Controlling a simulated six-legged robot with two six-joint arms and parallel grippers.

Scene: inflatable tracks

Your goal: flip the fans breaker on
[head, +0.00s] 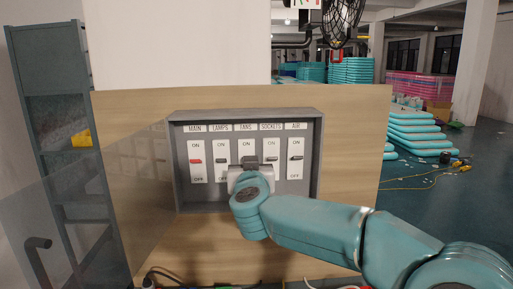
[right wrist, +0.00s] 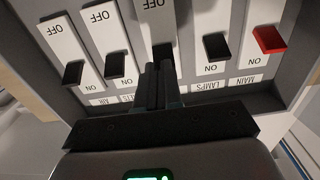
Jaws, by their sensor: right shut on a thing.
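The grey breaker box (head: 318,150) stands open on a wooden panel, with white plates labelled MAIN, LAMPS, FANS, SOCKETS and AIR. The fans breaker plate (head: 246,147) is in the middle, ON at its top. It also shows upside down in the right wrist view (right wrist: 158,12), with OFF at the picture's top. My right gripper (head: 250,162) is at this plate. In the right wrist view its dark fingers (right wrist: 162,75) are closed together on the fans lever (right wrist: 163,52), largely hiding it. The lever's exact position is unclear. My left gripper is not in view.
Close beside it are the black lamps lever (right wrist: 217,47) and sockets lever (right wrist: 115,65). The red main lever (head: 195,161) and black air lever (head: 296,158) are farther out. A clear door (head: 135,195) hangs open at left. Cables lie below the box.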

